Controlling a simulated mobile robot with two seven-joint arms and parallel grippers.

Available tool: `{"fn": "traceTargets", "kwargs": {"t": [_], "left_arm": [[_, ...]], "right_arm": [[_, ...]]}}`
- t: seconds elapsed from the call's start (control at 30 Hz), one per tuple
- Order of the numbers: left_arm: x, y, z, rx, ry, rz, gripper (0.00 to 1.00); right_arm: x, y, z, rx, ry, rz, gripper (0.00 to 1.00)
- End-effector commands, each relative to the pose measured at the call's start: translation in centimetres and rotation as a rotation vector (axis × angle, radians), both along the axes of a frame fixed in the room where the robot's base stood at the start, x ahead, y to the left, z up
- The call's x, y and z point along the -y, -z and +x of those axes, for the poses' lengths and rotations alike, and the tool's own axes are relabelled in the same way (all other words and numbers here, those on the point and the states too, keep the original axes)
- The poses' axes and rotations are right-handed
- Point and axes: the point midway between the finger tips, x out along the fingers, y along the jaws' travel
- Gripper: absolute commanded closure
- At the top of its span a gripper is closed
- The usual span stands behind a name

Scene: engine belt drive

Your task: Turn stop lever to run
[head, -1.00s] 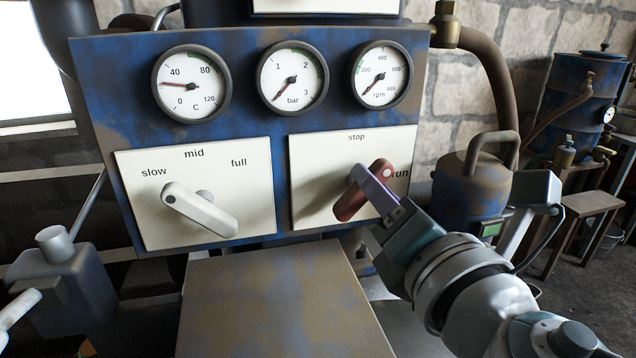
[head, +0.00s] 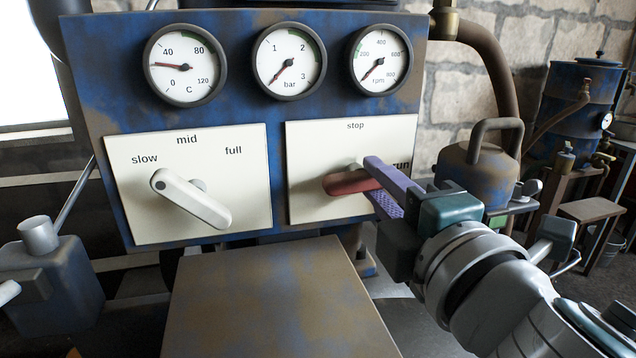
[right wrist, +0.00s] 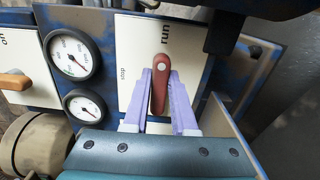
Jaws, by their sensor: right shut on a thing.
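The red stop lever (head: 350,183) sits on the white right-hand plate, marked "stop" at the top and "run" (head: 402,165) at the right. It lies nearly level, its right end toward "run". My right gripper (head: 384,186) is shut on that end with its purple fingers, which hide part of it and of the "run" label. In the right wrist view, the lever (right wrist: 160,92) stands between the two fingers, and its white-dotted end faces the word "run" (right wrist: 165,35). My left gripper is not in view.
A white lever (head: 192,198) on the left plate has its dotted end toward "slow". Three gauges (head: 288,61) sit above the plates. A brown-blue slab (head: 275,300) juts out below the panel. A blue-brown can with a handle (head: 480,165) stands right of the panel, behind my right arm.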

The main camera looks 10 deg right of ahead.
Motion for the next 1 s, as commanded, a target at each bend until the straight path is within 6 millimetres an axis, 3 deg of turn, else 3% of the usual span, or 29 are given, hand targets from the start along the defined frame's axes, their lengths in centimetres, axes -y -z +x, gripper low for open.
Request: {"fn": "traceTargets", "kwargs": {"t": [0.67,0.7,0.93,1.0], "left_arm": [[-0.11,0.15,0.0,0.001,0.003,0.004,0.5],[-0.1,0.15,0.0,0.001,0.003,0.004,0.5],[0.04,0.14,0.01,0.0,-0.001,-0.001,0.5],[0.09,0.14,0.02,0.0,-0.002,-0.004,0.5]], "right_arm": [[-0.03,0.05,0.0,-0.002,-0.001,0.058,1.0],[-0.02,0.05,0.0,-0.002,-0.001,0.058,0.71],[-0.01,0.06,0.0,-0.002,0.0,0.055,0.45],[-0.01,0.06,0.0,-0.002,0.0,0.055,0.45]]}}
